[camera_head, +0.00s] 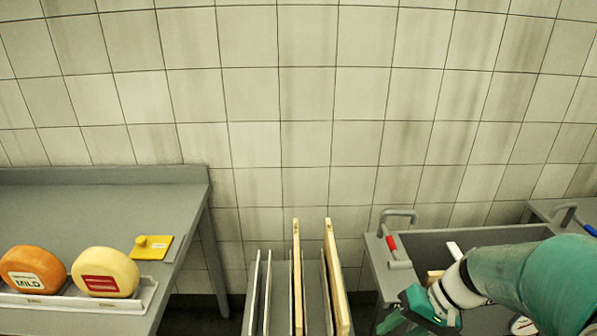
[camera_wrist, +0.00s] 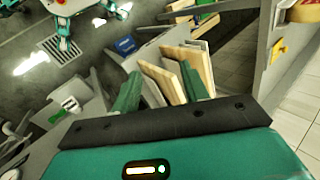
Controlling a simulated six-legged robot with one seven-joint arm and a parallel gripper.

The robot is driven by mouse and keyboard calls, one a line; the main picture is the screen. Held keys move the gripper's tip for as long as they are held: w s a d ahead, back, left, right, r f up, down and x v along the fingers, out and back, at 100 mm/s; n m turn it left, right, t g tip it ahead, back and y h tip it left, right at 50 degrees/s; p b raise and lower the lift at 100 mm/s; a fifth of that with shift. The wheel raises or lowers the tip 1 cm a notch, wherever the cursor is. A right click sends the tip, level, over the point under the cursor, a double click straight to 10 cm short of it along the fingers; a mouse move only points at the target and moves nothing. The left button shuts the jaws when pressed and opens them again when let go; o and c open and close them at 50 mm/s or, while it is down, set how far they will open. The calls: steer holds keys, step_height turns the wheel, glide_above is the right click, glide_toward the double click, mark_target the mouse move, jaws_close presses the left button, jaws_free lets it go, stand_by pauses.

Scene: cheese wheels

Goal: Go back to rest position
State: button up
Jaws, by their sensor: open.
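My gripper (camera_wrist: 160,90) shows in the wrist view with its two green fingers apart and nothing between them. Behind the fingers, some way off, stand wooden boards (camera_wrist: 187,65) in a rack. In the head view my green and white arm reaches in from the right edge, and my gripper (camera_head: 405,312) is low in the picture over the left side of a grey cart. Its fingertips are hard to make out there.
An orange cheese wheel (camera_head: 32,270) and a pale yellow one (camera_head: 105,272) stand in a white tray (camera_head: 75,303) on the left table (camera_head: 100,215). A yellow object (camera_head: 151,247) lies nearby. Upright boards (camera_head: 336,280) fill a middle rack. The grey cart (camera_head: 450,236) stands right.

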steer(key=s+a+r+t+h, duration=0.2)
steer(key=s+r+h, duration=0.1)
steer(key=r, duration=0.3)
steer(key=s+a+r+n+t+h, duration=0.1)
steer(key=s+a+r+t+h, duration=0.1)
steer(key=r, duration=0.4)
steer(key=shift+s+r+n+t+h, duration=0.3)
steer(key=shift+s+r+t+h, duration=0.05)
steer(key=shift+s+t+h, duration=0.4)
